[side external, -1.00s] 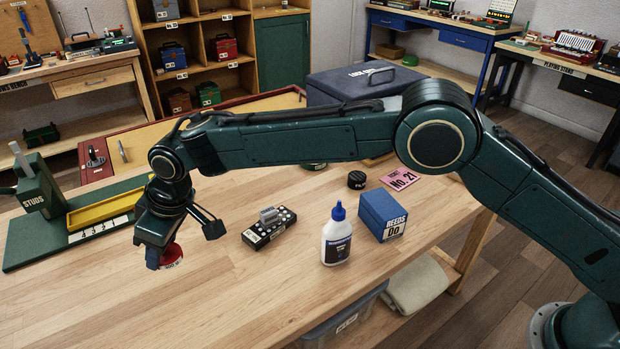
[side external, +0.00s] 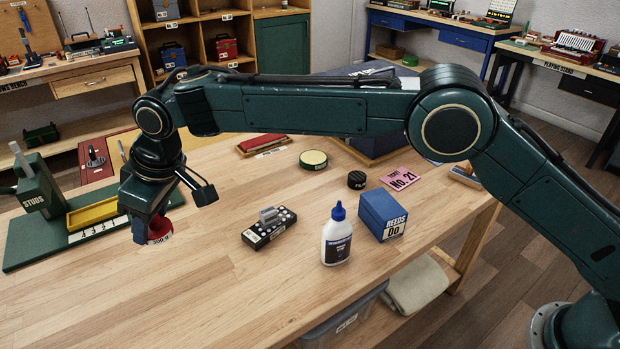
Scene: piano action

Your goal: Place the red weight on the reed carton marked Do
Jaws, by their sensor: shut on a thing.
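My gripper (side external: 147,228) is at the left of the bench, pointing down, shut on the red weight (side external: 160,229). The weight is a small round red piece with a white label, partly hidden by the gripper. It looks low over the bench top; I cannot tell whether it touches the wood. The reed carton (side external: 383,215) is a blue box with a white label marked Do, standing closed on the right of the bench, well to the right of my gripper.
A white bottle with a blue cap (side external: 337,238) stands just left of the carton. A black block with pale studs (side external: 268,228) lies between it and my gripper. The green studs stand (side external: 40,195) and yellow tray (side external: 92,214) are left. The front bench top is clear.

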